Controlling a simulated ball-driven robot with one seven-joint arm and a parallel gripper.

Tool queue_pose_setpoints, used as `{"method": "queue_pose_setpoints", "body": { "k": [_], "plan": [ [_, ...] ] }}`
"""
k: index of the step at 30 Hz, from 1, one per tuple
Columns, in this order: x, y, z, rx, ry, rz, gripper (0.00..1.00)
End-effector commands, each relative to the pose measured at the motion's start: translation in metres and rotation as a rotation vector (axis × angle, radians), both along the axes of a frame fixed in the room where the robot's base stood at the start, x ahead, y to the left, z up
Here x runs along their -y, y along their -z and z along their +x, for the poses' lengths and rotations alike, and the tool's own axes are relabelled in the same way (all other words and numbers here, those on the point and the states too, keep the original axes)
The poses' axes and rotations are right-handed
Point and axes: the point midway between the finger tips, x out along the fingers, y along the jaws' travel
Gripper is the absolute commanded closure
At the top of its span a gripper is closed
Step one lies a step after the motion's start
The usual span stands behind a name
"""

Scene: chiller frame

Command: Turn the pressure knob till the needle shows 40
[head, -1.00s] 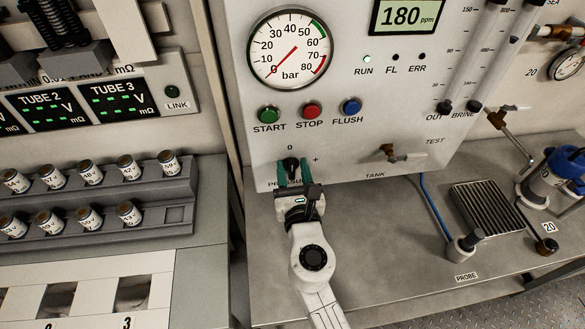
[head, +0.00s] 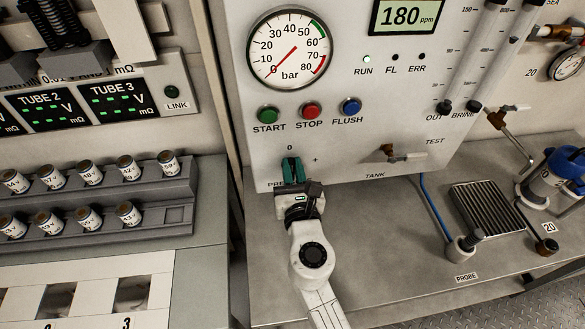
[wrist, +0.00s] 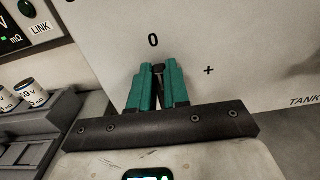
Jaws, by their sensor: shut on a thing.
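The pressure knob (wrist: 158,70) is a small dark knob on the pale panel, below the "0" mark and left of the "+" mark. My gripper (head: 292,169) has green fingers and is shut on the knob. In the wrist view the fingers (wrist: 156,82) sit on both sides of it and hide most of it. The round bar gauge (head: 290,48) above has a scale from 0 to 80, with a green band and a red band at the high end. Its red needle points down and left, at about 0.
Green START (head: 268,114), red STOP (head: 311,111) and blue FLUSH (head: 351,106) buttons are above the knob. A tap (head: 400,155) sticks out to the right. The grey bench (head: 370,230) below the panel is mostly clear.

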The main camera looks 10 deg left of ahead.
Motion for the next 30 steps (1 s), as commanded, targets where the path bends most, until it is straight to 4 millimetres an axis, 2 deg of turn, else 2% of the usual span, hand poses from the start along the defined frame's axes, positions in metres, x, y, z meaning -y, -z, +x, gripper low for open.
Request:
{"method": "queue_pose_setpoints", "body": {
  "k": [11, 30],
  "plan": [
    [0.005, 0.002, 0.002, -0.061, 0.0, 0.215, 1.0],
    [0.016, 0.01, 0.005, -0.228, -0.001, 0.798, 1.0]
  ]
}}
